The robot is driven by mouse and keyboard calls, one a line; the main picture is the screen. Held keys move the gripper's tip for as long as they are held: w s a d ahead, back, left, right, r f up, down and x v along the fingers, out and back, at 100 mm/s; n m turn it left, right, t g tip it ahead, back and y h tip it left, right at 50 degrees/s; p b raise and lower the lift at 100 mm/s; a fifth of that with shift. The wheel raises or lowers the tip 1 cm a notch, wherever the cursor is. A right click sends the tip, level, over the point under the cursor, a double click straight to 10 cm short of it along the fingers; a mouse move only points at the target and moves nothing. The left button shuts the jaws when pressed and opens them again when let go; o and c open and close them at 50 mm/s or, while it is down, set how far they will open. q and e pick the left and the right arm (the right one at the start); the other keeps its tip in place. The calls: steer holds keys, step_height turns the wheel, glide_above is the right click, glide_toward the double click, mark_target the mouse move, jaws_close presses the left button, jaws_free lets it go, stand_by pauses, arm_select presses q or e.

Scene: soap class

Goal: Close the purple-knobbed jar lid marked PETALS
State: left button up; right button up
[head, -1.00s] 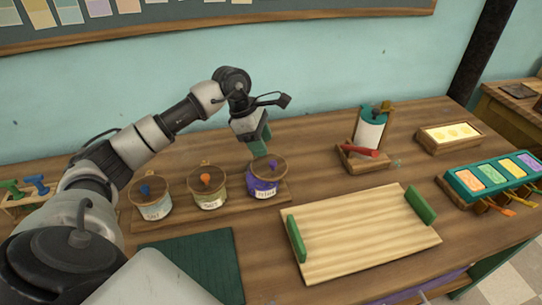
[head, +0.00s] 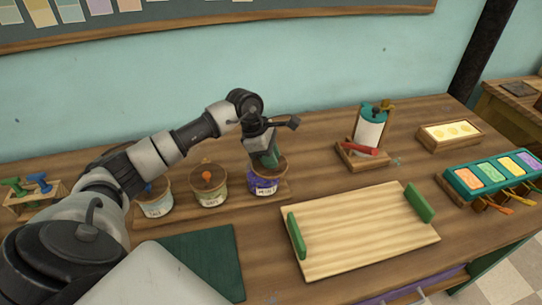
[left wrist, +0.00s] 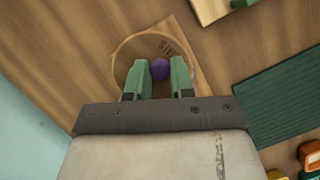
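The jar (head: 263,186) with purple contents and a pale label stands at the right end of the jar row in the head view. Its round wooden lid (head: 281,165) is on top, partly hidden by my left gripper (head: 270,163). In the left wrist view the lid (left wrist: 127,52) shows from above with part of its lettering. Its purple knob (left wrist: 159,69) lies between the two green fingers of my left gripper (left wrist: 159,80). The fingers are apart, one on each side of the knob; whether they touch it is unclear. My right gripper is not in view.
An orange-knobbed jar (head: 209,187) and a blue-knobbed jar (head: 156,204) stand left of it on the same wooden board (head: 228,201). A wooden tray with green handles (head: 360,235) lies to the right. A green mat (head: 205,260) lies in front.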

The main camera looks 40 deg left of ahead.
arm_select(q)
jaws_close()
steer(key=m+b, duration=0.1)
steer(key=s+a+m+b, duration=0.1)
steer(key=b, duration=0.1)
steer(key=shift+s+f+g+b, duration=0.15)
steer(key=shift+f+g+b, duration=0.15)
steer(key=shift+g, duration=0.1)
steer(key=shift+s+a+r+m+b, duration=0.1)
steer(key=shift+s+a+m+b, duration=0.15)
steer(key=shift+m, duration=0.35)
steer(key=shift+s+r+m+g, duration=0.15)
steer(key=shift+r+m+g, duration=0.05)
steer(key=shift+m+g, duration=0.1)
steer(key=o, duration=0.8)
jaws_free()
steer(key=b+v, duration=0.1)
steer(key=v, duration=1)
steer(key=shift+a+f, duration=0.15)
